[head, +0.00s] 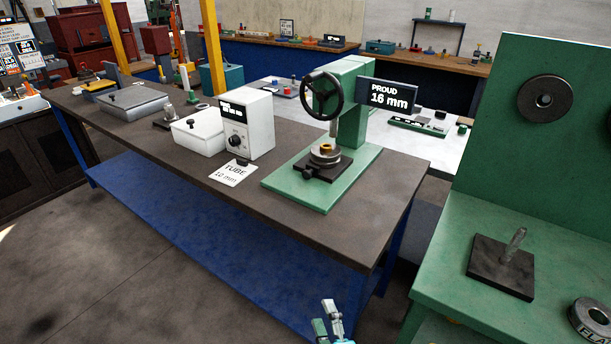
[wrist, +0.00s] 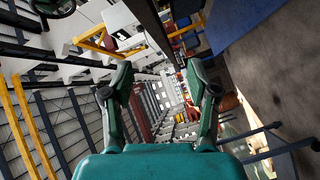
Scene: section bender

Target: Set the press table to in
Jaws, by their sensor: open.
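A green press (head: 355,115) stands on the near right end of the dark workbench, with a black handwheel (head: 322,95) at its head. A dark sign (head: 388,96) on it reads "PROUD 16 mm". On its green base is a dark block with a small black knob (head: 308,173) at the front left; this looks like the press table (head: 334,169). A round metal piece with a brass-coloured centre (head: 325,152) sits on top, under the ram. My gripper (head: 328,318) is low in front of the bench, apart from the press. In the wrist view my gripper (wrist: 160,72) is open and empty.
Left of the press are a white box with a dial (head: 246,122), a card reading "TUBE 10 mm" (head: 233,173) and a white lidded box (head: 199,132). A green stand (head: 470,225) with a dark peg plate (head: 502,266) is at right. The floor in front is clear.

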